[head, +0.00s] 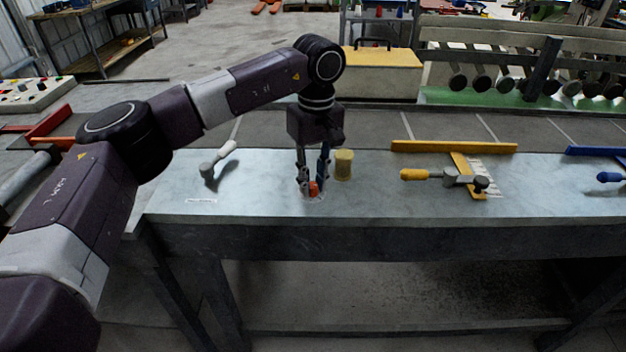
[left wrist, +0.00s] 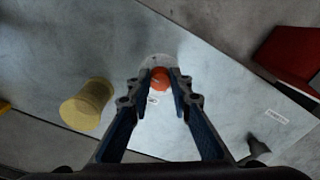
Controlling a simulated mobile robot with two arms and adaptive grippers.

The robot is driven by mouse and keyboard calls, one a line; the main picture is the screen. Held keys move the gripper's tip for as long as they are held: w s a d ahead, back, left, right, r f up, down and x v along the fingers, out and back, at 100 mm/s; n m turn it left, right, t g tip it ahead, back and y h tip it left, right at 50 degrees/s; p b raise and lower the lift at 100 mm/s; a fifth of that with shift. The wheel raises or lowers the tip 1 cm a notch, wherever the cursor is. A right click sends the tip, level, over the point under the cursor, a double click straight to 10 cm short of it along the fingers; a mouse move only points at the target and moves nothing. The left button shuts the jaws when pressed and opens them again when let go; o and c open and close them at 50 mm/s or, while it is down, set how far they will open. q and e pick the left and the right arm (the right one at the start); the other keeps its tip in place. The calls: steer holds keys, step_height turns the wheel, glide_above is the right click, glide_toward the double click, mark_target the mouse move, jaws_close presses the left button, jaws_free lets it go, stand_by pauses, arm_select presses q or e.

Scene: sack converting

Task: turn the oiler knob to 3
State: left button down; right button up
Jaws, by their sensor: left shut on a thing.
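The oiler knob (head: 314,188) is a small orange-red knob on the pale bench top in the head view. In the left wrist view the knob (left wrist: 160,79) is round and sits on a pale round dial plate (left wrist: 155,63). My left gripper (head: 313,184) points down from above, with its fingers on either side of the knob. In the left wrist view the left gripper (left wrist: 164,82) has its fingertips closed on the knob. The dial's numbers are too small or hidden to read. My right gripper is in neither view.
A yellow cylinder (head: 343,165) stands just right of the gripper. A white-handled lever (head: 219,160) is to the left. A yellow-handled clamp (head: 440,177) and yellow bar (head: 454,147) are to the right. Bare bench top lies between them.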

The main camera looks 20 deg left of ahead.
mark_target(314, 186)
arm_select(q)
steer(key=m, duration=0.4)
steer(key=shift+w+r+m, duration=0.1)
steer(key=shift+r+m, duration=0.1)
steer(key=shift+m, duration=0.1)
steer(key=shift+a+m, duration=0.1)
steer(key=shift+m, duration=1.8)
steer(key=c, duration=1.7)
jaws_free()
steer(key=shift+f, duration=0.1)
steer(key=shift+c, duration=0.2)
step_height(314, 186, up, 12)
steer(key=shift+d, duration=0.2)
